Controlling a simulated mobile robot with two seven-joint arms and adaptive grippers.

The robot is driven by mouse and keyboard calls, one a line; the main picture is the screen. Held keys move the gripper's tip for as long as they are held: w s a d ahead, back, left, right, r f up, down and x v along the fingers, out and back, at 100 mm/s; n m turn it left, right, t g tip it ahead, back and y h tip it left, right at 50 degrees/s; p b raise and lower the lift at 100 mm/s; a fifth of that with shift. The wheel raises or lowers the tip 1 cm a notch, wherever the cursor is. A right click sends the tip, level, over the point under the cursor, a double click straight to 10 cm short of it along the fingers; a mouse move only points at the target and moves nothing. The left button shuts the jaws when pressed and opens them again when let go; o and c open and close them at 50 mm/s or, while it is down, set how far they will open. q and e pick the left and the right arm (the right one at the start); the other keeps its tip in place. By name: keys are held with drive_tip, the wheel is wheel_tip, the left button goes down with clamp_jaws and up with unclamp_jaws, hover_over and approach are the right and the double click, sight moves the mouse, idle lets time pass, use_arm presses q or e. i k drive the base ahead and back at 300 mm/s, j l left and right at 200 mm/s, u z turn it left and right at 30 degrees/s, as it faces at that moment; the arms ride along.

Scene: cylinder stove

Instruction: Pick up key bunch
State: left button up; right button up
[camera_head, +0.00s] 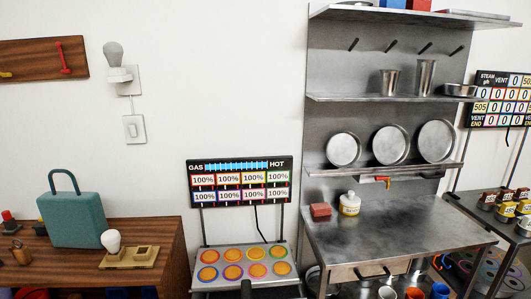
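I cannot make out a key bunch for sure in the head view. A small brown and gold item (20,254) lies at the left end of the wooden cabinet top (160,236); it is too small to tell what it is. A wooden wall board (35,60) above holds a red hook-like piece (64,58) and a yellow piece (6,74) cut by the left edge. Neither of my grippers can be made out.
A teal padlock-shaped block (72,220), a light bulb (112,241) and a brass-coloured plate (140,257) crowd the cabinet top. A stove panel (245,268) with coloured rings stands right of it. A steel counter (395,232) with shelves is further right, its middle mostly clear.

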sight(22, 253)
drive_tip(key=u, duration=1.6)
